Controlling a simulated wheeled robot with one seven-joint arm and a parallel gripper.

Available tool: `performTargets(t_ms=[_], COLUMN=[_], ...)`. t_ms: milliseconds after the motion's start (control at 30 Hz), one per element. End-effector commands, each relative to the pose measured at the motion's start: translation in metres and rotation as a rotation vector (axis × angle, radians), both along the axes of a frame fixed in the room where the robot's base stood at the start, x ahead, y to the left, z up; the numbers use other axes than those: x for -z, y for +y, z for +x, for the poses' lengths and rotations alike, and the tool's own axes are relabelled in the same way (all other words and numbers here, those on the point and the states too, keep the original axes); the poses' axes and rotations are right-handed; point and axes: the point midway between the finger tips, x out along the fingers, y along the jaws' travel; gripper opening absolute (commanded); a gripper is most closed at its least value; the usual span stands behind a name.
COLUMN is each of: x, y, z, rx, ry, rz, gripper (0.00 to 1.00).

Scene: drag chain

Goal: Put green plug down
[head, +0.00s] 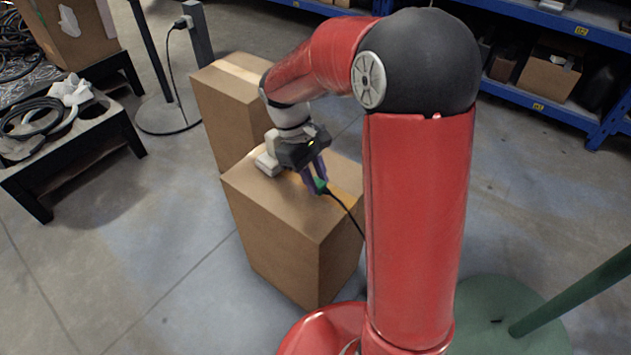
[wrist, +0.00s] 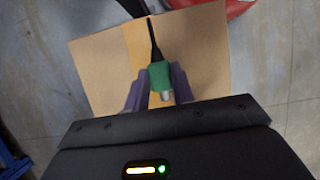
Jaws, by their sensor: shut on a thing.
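The green plug (head: 320,185) with its black cable is held between the purple fingers of my gripper (head: 315,176). My gripper is shut on the plug, just above or at the top of the front cardboard box (head: 270,218); I cannot tell whether the plug touches it. In the wrist view the green plug (wrist: 160,76) sits between the two fingers (wrist: 158,92), its metal end toward the camera and its cable running away over the box top (wrist: 100,60). Part of the cable is hidden behind my arm.
A second cardboard box (head: 215,105) stands behind the front one. A stand with a white socket (head: 184,22) rises at the back. A black table (head: 75,150) with cables is at left, blue shelves (head: 600,130) at right. A green round base (head: 500,310) with a pole is at lower right.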

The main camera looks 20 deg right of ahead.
Motion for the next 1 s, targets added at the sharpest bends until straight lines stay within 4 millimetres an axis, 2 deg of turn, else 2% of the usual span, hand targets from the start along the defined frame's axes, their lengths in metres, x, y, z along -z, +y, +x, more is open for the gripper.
performTargets(t_ms=[33, 100, 467, 500, 633, 1000], x=[0.0093, 0.0135, 0.0172, 0.0165, 0.0164, 0.0101], y=[-0.0001, 0.0, 0.0003, 0.0004, 0.0003, 0.0003], z=[-0.0004, -0.0005, -0.0002, -0.0002, -0.0002, 0.0003], rx=[-0.001, -0.001, -0.001, -0.001, -0.001, 0.0], ry=[0.003, 0.002, 0.0, -0.001, 0.0, -0.001], rz=[0.001, 0.0, 0.0, 0.001, 0.0, 0.001], gripper=[0.0, 0.0, 0.0, 0.28, 0.45, 0.46])
